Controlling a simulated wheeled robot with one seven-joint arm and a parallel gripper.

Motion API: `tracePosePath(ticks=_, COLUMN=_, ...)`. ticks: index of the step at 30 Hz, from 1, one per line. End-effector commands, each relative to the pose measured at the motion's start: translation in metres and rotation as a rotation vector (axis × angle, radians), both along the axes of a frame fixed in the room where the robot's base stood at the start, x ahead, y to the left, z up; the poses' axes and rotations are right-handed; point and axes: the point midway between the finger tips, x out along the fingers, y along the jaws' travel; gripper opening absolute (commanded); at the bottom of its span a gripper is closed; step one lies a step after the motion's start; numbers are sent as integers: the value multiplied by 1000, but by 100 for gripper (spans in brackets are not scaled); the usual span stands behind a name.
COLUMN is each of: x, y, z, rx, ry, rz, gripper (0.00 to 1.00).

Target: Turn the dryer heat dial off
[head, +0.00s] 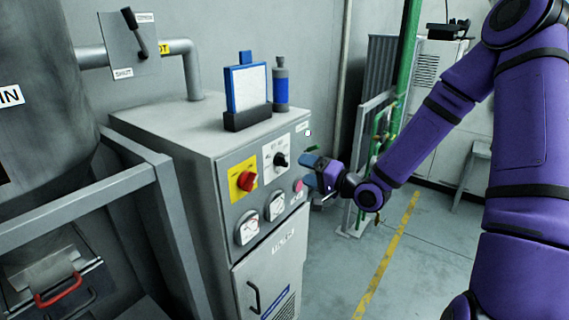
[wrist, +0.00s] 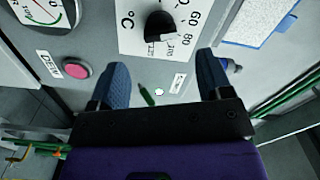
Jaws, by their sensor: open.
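The heat dial is a black round knob (head: 281,160) on a white scale plate on the front of the grey cabinet. In the wrist view the dial (wrist: 158,26) shows large, with °C and numbers around it; which mark its pointer meets is too small to tell. My gripper (head: 311,168) is open and empty, just right of the dial in the head view. In the wrist view the blue fingers of my gripper (wrist: 165,68) are spread wide, with the dial beyond their tips and between them. I see no contact with the dial.
A red rotary switch (head: 245,181) on a yellow plate sits left of the dial. Two gauges (head: 248,228) and a pink button (wrist: 78,70) lie below. A blue-framed board (head: 246,88) and a bottle (head: 281,84) stand on the cabinet. Green pipes (head: 404,75) rise behind.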

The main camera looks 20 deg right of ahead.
Motion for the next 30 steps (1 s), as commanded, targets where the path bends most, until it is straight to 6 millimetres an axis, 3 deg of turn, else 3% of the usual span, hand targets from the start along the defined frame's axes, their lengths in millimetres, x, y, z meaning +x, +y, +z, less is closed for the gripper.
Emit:
tracePosePath(ticks=13, x=58, y=42, z=0, rx=-2, ry=0, rz=1, gripper=72)
tracePosePath(ticks=27, x=67, y=49, z=0, rx=-3, ry=0, rz=-1, gripper=72)
tracePosePath(ticks=30, x=67, y=49, z=0, rx=-3, ry=0, rz=-1, gripper=49)
